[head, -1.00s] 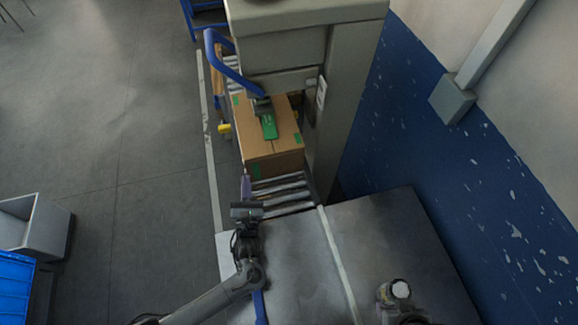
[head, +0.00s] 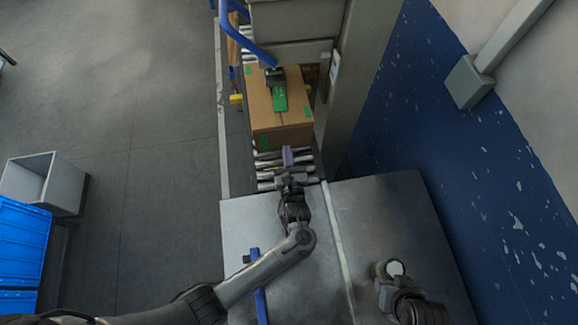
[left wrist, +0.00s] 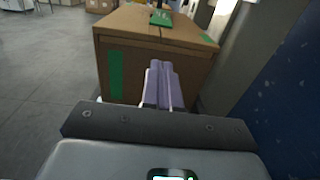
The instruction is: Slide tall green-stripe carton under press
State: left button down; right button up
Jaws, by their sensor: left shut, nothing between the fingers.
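The tall brown carton (head: 281,106) with green stripes stands upright on the roller conveyor, under a green press pad (head: 279,97) that appears to rest on its top. In the left wrist view the carton (left wrist: 135,69) fills the upper middle, with a green stripe on its near face. My left gripper (head: 288,152) is shut and empty, with its purple fingers at the carton's near side. In the left wrist view the fingers (left wrist: 160,82) overlap the near face; I cannot tell whether they touch it. My right arm shows at the lower right; its fingers are not clearly seen.
The grey press column (head: 365,80) stands right of the carton. A blue bent handle (head: 245,40) hangs at its left. Bare rollers (head: 266,176) lie between the carton and the metal table (head: 390,215). Grey (head: 65,185) and blue (head: 20,240) bins stand at the left.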

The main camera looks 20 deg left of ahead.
aim_at(284, 129)
pick_arm(q)
jog(key=x, duration=0.5)
jog(key=shift+w+b, duration=0.15)
jog(key=shift+b, duration=0.25)
jog(key=shift+w+a, duration=0.3)
jog(key=shift+w, duration=0.3)
pick_arm(e)
jog(key=shift+d+f, duration=0.2)
jog(key=shift+f, duration=0.4)
jog(key=shift+a, duration=0.1)
